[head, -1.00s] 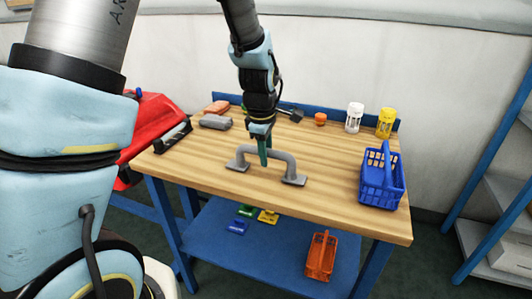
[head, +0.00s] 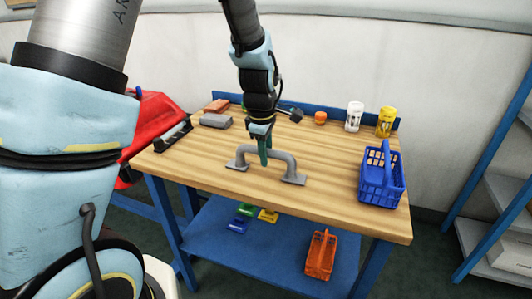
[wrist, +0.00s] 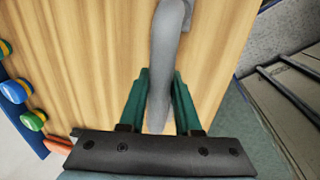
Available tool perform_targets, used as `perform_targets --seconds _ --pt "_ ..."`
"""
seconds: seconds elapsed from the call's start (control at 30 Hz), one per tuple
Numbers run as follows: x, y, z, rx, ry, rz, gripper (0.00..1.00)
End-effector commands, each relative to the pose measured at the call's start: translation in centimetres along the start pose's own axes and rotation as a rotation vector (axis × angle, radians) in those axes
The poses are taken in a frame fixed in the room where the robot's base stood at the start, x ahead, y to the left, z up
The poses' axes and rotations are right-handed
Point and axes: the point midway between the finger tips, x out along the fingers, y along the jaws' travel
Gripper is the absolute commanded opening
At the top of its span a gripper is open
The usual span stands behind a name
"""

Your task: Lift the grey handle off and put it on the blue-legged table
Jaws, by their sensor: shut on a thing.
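The grey handle (head: 285,159) is an arched bar with two flat feet, upright on the wooden top of the blue-legged table (head: 335,203). My gripper (head: 264,160) reaches down from above and is shut on the handle's bar, left of its middle. In the wrist view the grey handle (wrist: 165,50) runs between the green fingers of my gripper (wrist: 160,92). Its feet appear to rest on the wood; I cannot tell whether there is a small gap. The foot nearest the wrist camera is hidden.
A blue basket (head: 381,183) stands at the table's right. A white jar (head: 354,117), a yellow jar (head: 385,122) and an orange item (head: 320,118) stand at the back. Grey (head: 215,121) and orange-red (head: 217,106) blocks lie back left. The front wood is clear.

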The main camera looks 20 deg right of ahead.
Motion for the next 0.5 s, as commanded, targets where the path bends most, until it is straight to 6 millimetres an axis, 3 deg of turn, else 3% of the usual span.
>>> perform_targets --seconds 0.23,0.27,0.5 --pt "-0.05 0.02 -0.01 0.000 0.000 0.001 0.00" --pt "-0.05 0.02 -0.01 0.000 0.000 0.001 0.34" --pt "-0.04 0.01 0.00 0.001 0.000 0.000 0.61"
